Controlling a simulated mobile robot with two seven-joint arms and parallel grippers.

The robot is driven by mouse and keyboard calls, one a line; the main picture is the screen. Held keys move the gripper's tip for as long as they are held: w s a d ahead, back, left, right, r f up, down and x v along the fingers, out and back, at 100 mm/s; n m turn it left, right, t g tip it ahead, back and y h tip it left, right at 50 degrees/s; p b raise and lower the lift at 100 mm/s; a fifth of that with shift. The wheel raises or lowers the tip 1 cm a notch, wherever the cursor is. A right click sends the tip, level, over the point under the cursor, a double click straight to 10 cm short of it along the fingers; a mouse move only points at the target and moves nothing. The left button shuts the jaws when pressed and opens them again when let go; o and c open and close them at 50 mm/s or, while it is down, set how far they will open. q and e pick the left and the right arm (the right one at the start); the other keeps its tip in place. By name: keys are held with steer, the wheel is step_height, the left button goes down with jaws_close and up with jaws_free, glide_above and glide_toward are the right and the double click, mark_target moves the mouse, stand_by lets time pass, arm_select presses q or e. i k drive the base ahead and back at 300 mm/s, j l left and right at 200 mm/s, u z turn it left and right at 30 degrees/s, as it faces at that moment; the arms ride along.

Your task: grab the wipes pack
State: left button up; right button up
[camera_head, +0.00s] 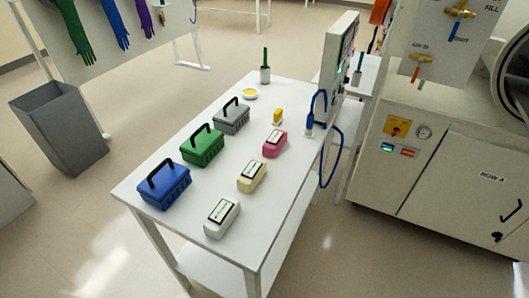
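Three soft-looking packs with dark-framed labels lie in a row on the white table (222,150). They are a white pack (216,228) at the near end, a cream pack (246,188) behind it and a pink pack (269,151) further back. The labels are too small to read, so I cannot tell which one is the wipes pack. Nothing touches the packs. Neither of my grippers is in view.
Blue (176,192), green (196,156) and grey (223,125) boxes with black handles line the table's left side. A small yellow item (278,117) and a blue hose (336,165) are at the back right. A grey bin (62,128) stands left on open floor.

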mark_target(250, 177)
steer(key=k+l+u, duration=0.1)
steer(key=l+u, duration=0.15)
steer(key=u, duration=0.25)
steer(key=k+l+u, duration=0.15)
steer(key=u, duration=0.35)
steer(key=l, duration=0.05)
